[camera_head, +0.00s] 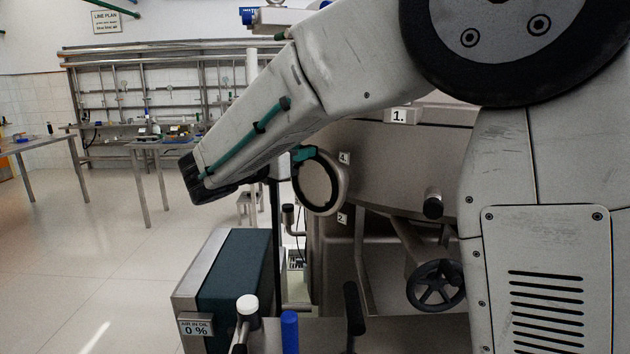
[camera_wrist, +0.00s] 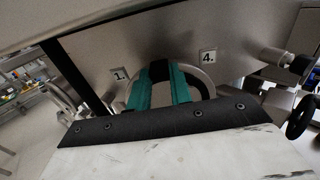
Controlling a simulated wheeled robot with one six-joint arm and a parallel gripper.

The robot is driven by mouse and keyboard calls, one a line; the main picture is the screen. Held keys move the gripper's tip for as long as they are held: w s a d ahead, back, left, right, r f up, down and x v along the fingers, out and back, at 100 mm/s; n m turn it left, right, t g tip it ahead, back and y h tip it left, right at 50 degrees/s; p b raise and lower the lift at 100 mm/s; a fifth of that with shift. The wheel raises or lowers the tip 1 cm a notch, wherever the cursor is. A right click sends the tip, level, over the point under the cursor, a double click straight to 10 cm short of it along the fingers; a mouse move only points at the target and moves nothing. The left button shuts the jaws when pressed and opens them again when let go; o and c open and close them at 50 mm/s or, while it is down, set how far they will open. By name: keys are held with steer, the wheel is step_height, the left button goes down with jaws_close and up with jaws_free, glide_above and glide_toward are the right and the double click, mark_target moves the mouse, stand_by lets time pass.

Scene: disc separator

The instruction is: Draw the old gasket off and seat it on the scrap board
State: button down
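The old gasket (camera_head: 303,190) shows as a dark ring at the round metal port (camera_head: 343,186) on the separator's side, in the middle of the head view. I cannot tell whether it touches its seat. My gripper (camera_head: 303,153) has teal fingers at the ring's top. In the wrist view, my gripper (camera_wrist: 160,82) has a finger on each side of a black section of the gasket (camera_wrist: 160,70), which fills the gap between them. The metal port (camera_wrist: 207,82) curves behind. I cannot make out the scrap board in either view.
A black handwheel (camera_head: 436,286) and a dark knob (camera_head: 433,205) stick out right of the port. Open floor lies at left.

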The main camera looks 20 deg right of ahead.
steer(key=shift+v, duration=2.85)
steer(key=v, duration=1.2)
steer(key=shift+s+a, duration=0.1)
